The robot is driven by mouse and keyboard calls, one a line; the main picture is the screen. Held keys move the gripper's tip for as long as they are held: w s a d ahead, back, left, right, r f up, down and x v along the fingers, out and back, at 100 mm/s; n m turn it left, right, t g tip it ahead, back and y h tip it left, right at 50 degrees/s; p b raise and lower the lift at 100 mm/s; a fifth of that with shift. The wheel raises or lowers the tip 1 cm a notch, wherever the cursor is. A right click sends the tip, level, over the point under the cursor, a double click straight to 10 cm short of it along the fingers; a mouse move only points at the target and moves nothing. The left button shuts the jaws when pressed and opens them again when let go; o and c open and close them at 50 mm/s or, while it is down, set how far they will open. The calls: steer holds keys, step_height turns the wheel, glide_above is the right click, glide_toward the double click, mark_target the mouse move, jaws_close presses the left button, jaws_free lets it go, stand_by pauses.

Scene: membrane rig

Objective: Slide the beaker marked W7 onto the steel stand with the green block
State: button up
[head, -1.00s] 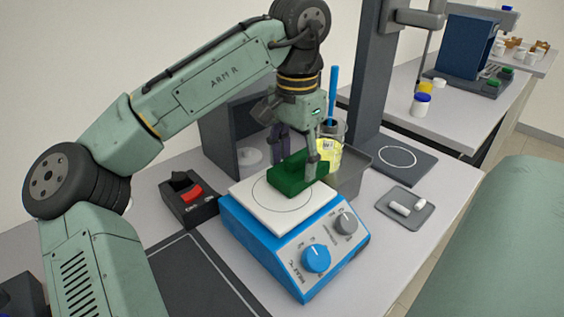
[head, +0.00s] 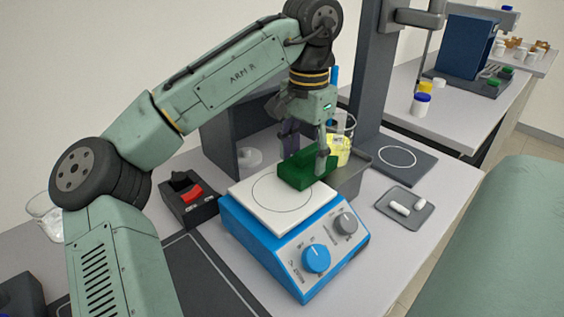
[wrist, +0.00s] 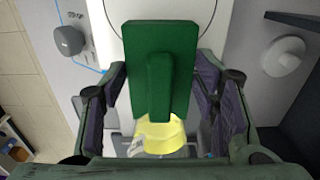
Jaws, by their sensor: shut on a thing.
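My gripper (head: 308,163) is shut on the green block (head: 300,175), with a finger on either side of it. The block is low over the far right part of the hotplate's white top (head: 258,203). A glass beaker with yellow liquid (head: 341,152) stands just beyond the block, partly hidden by a finger. In the wrist view the yellow beaker (wrist: 160,136) is right at the block's end (wrist: 160,35), seemingly touching it. Its label is not readable. The grey steel stand (head: 352,186) is beside the hotplate's far right edge. The beaker's base is hidden, so its exact support is unclear.
The blue hotplate body has two knobs (head: 316,258). A tall dark column with a base plate (head: 405,164) stands behind right. A small tray with white bars (head: 404,208) lies right. A black box with a red switch (head: 190,198) is left. Another beaker (head: 45,215) is far left.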

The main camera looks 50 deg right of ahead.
mark_target(292, 170)
steer(key=shift+w+a, duration=0.1)
steer(key=shift+a, duration=1.6)
steer(key=shift+r, duration=0.1)
step_height(292, 170, up, 11)
